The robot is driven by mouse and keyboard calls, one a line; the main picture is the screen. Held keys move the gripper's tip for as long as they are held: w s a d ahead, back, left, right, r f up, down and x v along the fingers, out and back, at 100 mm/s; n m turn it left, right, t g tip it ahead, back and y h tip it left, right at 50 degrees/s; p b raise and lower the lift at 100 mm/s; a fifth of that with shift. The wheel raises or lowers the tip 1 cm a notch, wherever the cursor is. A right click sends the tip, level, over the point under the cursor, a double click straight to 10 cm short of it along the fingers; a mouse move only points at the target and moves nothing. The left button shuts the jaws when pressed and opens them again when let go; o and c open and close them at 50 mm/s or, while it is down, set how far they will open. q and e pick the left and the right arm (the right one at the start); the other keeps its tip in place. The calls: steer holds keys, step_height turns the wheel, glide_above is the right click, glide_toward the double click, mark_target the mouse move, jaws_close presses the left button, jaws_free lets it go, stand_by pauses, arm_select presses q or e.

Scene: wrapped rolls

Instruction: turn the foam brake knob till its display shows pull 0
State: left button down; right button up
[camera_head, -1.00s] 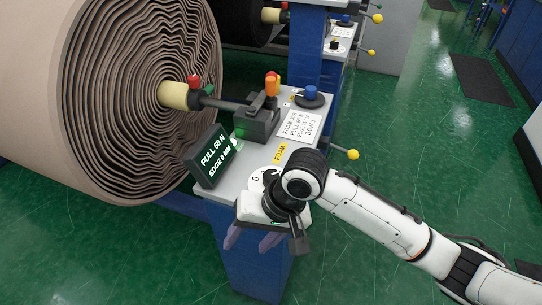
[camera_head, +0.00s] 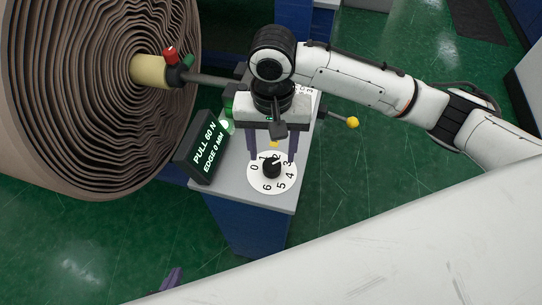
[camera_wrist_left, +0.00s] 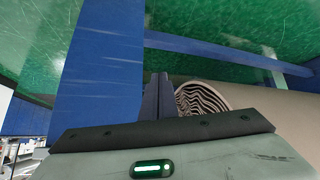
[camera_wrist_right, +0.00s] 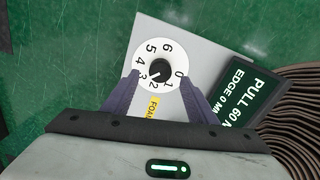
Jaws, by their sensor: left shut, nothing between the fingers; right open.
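The foam brake knob (camera_head: 271,168) is black, on a white dial (camera_head: 259,184) numbered 0 to 6, at the near end of a grey panel. Its white mark points near 2 to 3. The display (camera_head: 201,147) reads PULL 60 N and EDGE 0 MM. My right gripper (camera_head: 272,158) is open above the dial. In the right wrist view its fingers (camera_wrist_right: 158,77) lie on either side of the knob (camera_wrist_right: 160,73); I cannot tell their height above it. My left gripper (camera_head: 171,279) is low at the left, shut and empty, its fingers (camera_wrist_left: 160,92) together in the left wrist view.
A large wrapped roll (camera_head: 80,95) stands left of the panel, on a shaft (camera_head: 205,79). A yellow-ended lever (camera_head: 352,122) juts right of the panel. Green floor (camera_head: 215,235) is open in front. A large white surface crosses the lower right.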

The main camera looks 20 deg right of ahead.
mark_target(272, 164)
steer(key=shift+w+f, duration=0.1)
steer(key=shift+f, duration=2.5)
steer(key=c, duration=1.1)
